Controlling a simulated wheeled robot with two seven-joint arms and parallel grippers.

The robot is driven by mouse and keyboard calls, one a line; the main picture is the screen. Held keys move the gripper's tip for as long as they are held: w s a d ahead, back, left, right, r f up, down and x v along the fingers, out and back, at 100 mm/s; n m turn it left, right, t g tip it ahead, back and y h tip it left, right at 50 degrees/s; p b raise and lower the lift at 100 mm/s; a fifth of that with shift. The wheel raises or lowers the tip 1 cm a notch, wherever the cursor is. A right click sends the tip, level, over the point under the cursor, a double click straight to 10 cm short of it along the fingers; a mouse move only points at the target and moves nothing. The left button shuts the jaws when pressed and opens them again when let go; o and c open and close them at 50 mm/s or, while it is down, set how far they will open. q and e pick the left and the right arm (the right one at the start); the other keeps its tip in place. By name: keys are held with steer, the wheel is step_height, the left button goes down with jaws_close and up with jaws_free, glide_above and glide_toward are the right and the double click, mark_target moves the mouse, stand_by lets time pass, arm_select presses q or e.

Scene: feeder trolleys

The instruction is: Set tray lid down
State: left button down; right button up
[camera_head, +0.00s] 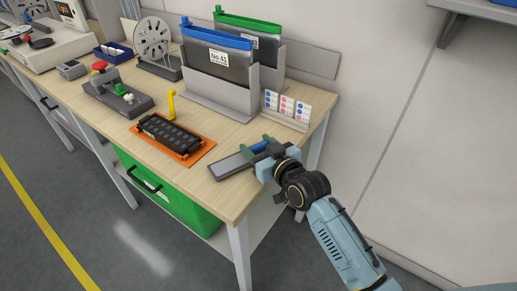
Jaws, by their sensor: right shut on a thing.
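The tray lid (230,165) is a flat grey plate with a dark rim, low over the near right corner of the wooden table. I cannot tell whether it touches the wood. My right gripper (263,147) comes in from the right and is shut at the lid's right end, by a blue part. The gripper hides much of that end. To the left, an orange tray (197,155) with a black slotted insert (168,134) lies flat on the table, and a yellow upright piece (171,104) stands at its back. My left gripper is not in view.
Grey holders (207,97) with blue- and green-topped folders stand behind. A small card rack (286,112) is at the right edge. A control box (119,98) and a reel (152,38) are further left. A green bin (185,208) is under the table (225,200).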

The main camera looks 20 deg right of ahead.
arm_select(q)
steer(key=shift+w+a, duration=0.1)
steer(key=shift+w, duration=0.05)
arm_select(e)
steer(key=shift+f, duration=0.1)
steer(key=shift+f, duration=0.1)
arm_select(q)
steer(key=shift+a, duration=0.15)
arm_select(e)
steer(key=o, duration=1)
steer(key=shift+s, duration=0.15)
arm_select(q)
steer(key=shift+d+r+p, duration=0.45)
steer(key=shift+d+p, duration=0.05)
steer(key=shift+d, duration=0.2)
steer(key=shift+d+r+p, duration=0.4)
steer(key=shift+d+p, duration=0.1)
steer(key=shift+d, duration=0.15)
arm_select(e)
steer(key=v, duration=1.1)
steer(key=shift+s, duration=0.3)
steer(key=shift+d, duration=0.15)
